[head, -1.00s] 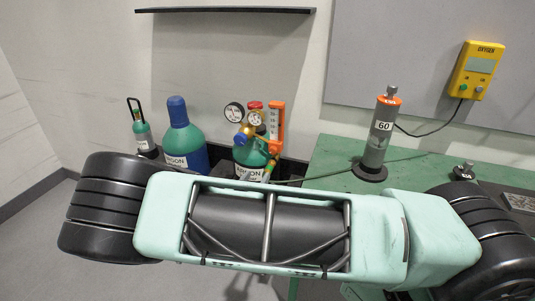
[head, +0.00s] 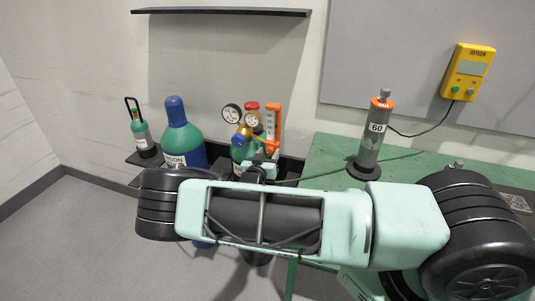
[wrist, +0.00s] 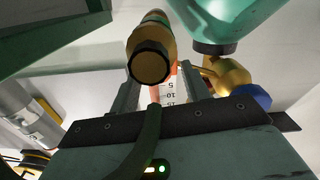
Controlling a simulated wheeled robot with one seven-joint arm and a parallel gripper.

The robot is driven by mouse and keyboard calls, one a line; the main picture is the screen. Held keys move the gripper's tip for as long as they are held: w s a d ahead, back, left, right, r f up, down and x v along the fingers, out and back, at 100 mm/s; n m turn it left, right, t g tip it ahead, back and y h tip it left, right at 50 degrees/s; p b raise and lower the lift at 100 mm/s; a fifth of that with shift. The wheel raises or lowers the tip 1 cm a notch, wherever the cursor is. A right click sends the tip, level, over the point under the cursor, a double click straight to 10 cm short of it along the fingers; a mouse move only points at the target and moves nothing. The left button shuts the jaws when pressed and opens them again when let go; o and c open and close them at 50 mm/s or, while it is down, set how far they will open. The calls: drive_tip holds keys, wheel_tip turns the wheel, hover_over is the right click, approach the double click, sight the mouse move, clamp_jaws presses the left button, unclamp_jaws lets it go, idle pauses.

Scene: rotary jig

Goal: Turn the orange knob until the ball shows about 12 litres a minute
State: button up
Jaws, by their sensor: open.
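The flowmeter (head: 273,125) is an upright orange-backed tube with a pale scale, on the regulator atop the green gas cylinder. Its scale (wrist: 171,88) shows in the wrist view with marks 5, 10 and 15. I cannot make out the ball or its reading. The orange knob, low on the flowmeter, is hidden in the head view, and I cannot pick it out in the wrist view. My gripper (head: 263,160) is in front of the flowmeter's lower end. In the wrist view my gripper (wrist: 163,88) is open, its fingers either side of the scale. Contact cannot be told.
Two round gauges (head: 232,114) and a blue knob (wrist: 251,97) are close beside the flowmeter. A brass fitting (wrist: 153,52) is near my fingers. A blue-topped argon cylinder (head: 180,140) stands left. A grey cylinder marked 60 (head: 372,145) stands on the green table (head: 325,155).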

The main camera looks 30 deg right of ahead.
drive_tip(key=c, duration=1)
drive_tip(key=shift+f+n+b, duration=0.2)
drive_tip(key=shift+n+b, duration=0.3)
drive_tip(key=shift+b, duration=0.4)
drive_tip(key=shift+r+n, duration=0.2)
drive_tip(key=shift+n, duration=0.1)
drive_tip(key=o, duration=1)
drive_tip(key=shift+a, duration=0.1)
